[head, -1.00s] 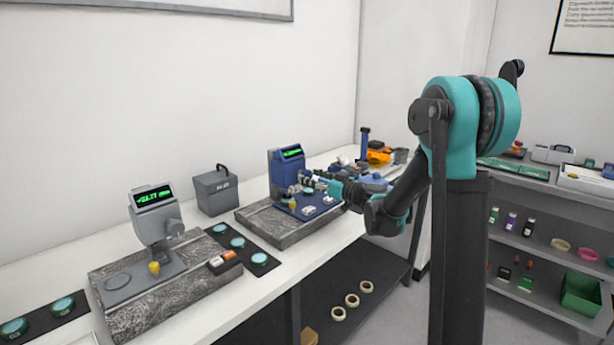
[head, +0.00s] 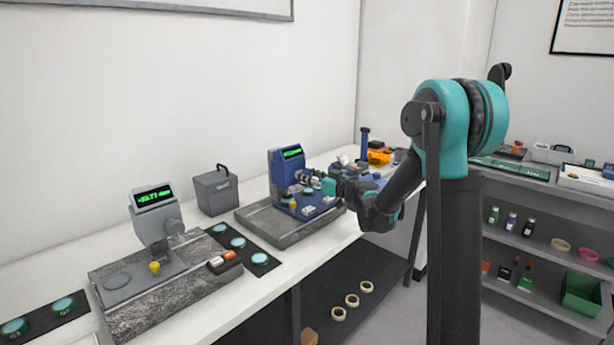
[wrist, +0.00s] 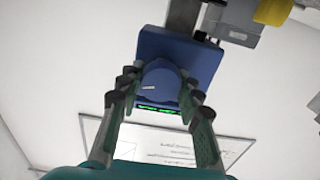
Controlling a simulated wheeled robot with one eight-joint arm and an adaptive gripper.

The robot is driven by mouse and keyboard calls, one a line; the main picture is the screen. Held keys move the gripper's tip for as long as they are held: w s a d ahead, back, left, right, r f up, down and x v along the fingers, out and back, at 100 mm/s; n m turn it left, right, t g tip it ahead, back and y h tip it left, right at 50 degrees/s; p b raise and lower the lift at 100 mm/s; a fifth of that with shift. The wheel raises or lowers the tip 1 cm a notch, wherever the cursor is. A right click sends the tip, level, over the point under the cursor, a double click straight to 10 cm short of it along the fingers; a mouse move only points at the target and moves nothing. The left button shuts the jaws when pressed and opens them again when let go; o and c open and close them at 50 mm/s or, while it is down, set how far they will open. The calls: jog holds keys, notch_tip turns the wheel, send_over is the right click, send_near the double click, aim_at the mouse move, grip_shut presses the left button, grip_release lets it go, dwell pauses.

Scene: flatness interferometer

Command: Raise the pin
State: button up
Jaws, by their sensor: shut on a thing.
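The blue gauge (head: 287,172) with a lit green display stands on a grey stone slab on the bench. My gripper (head: 308,182) is at the right side of its head. In the wrist view my gripper (wrist: 160,90) has its fingers on both sides of a round blue knob (wrist: 163,83) with a short white mark, shut on it. The blue gauge body (wrist: 150,48) is behind the knob, with the green display strip below it in that view. I cannot make out the pin on this gauge; its lower part is small and partly behind my gripper.
A grey gauge (head: 152,216) with a green display and a yellow piece stands on another slab at left. A dark mat (head: 263,259) with several round discs lies between the slabs. A grey box (head: 214,190) stands near the wall. Blue and orange items crowd the bench beyond my gripper.

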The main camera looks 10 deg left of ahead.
jog(key=shift+m, duration=0.4)
jog(key=m, duration=0.4)
jog(key=shift+w+d+m, duration=0.1)
jog(key=shift+m, duration=0.2)
jog(key=m, duration=0.5)
jog(key=shift+f+m, duration=0.1)
jog(key=shift+m, duration=0.2)
jog(key=m, duration=0.5)
jog(key=shift+w+f, duration=0.1)
jog(key=m, duration=0.5)
jog(key=shift+f, duration=0.1)
jog(key=o, duration=1.2)
jog(key=shift+c, duration=0.2)
jog(key=shift+d, duration=0.15)
